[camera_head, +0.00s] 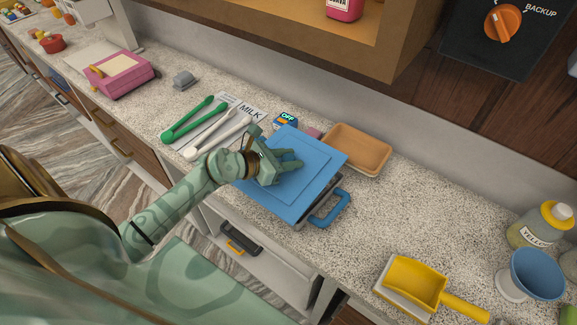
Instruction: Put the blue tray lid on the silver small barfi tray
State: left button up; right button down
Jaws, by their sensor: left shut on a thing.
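The blue tray lid (315,150) is a flat square panel near the counter's front edge. My left gripper (290,160) lies over its upper left part and is shut on it. The silver small barfi tray (337,187) is mostly hidden under the lid; a strip of metal edge and a blue handle (330,210) show at the lid's lower right. The lid covers most of the tray, but I cannot tell whether it touches it or hangs just above. My right gripper is not in view.
An orange-tan tray (384,150) stands close behind the lid. Green tongs (190,119) and white tongs (215,138) lie to the left. Counter between is clear.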

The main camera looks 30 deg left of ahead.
pick_arm(q)
notch_tip(320, 180, down, 2)
jog(key=shift+f, duration=0.2)
jog(key=shift+r, duration=0.1)
jog(key=o, duration=0.7)
jog(key=shift+b, duration=0.3)
jog(key=shift+c, duration=0.2)
jog(key=o, duration=0.4)
jog(key=shift+s+r, duration=0.1)
notch_tip(320, 180, up, 4)
jog(key=r, duration=0.1)
send_over(250, 184)
jog(key=shift+f+p, duration=0.25)
jog(key=shift+p, duration=0.1)
